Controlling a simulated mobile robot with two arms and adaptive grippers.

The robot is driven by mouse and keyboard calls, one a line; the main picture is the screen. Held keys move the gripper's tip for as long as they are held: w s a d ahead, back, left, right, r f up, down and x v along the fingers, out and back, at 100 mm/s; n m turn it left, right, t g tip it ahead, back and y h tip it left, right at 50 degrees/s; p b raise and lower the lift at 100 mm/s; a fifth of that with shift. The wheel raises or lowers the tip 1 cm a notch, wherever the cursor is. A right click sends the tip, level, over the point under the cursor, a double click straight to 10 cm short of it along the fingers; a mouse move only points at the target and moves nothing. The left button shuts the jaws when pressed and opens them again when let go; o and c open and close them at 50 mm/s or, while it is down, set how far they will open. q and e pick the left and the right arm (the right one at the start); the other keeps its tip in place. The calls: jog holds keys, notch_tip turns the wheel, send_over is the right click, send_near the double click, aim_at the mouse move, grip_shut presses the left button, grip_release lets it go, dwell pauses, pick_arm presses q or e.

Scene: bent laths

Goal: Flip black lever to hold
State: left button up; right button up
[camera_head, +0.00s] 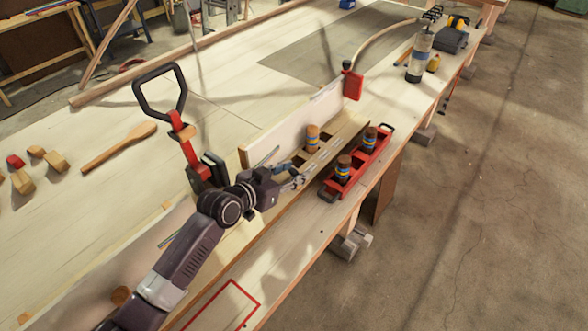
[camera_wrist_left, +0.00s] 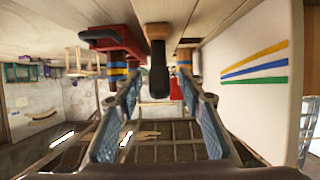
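A black loop-shaped lever (camera_head: 160,88) stands raised on a red arm (camera_head: 185,140) at the left of the bench, above a dark base beside a pale board. A second red clamp (camera_head: 353,84) with a black knob stands at the board's far end. My left gripper (camera_head: 303,178) is low over the wooden rack, right of the lever and apart from it. In the left wrist view its two blue-padded fingers (camera_wrist_left: 158,98) are spread with nothing gripped. A brown piece with a black end (camera_wrist_left: 158,70) shows beyond the gap. My right gripper is not visible.
A red tray (camera_head: 332,195) with banded wooden cylinders lies right of my gripper, near the bench edge. A pale upright board (camera_head: 290,125) stands behind the rack. A wooden mallet (camera_head: 115,147) and blocks lie left. A bottle (camera_head: 419,55) stands far right.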

pick_arm(q)
jog(key=shift+w+d, duration=0.1)
jog(key=shift+w, duration=0.05)
jog(key=shift+c, duration=2.1)
jog(key=c, duration=0.5)
grip_shut()
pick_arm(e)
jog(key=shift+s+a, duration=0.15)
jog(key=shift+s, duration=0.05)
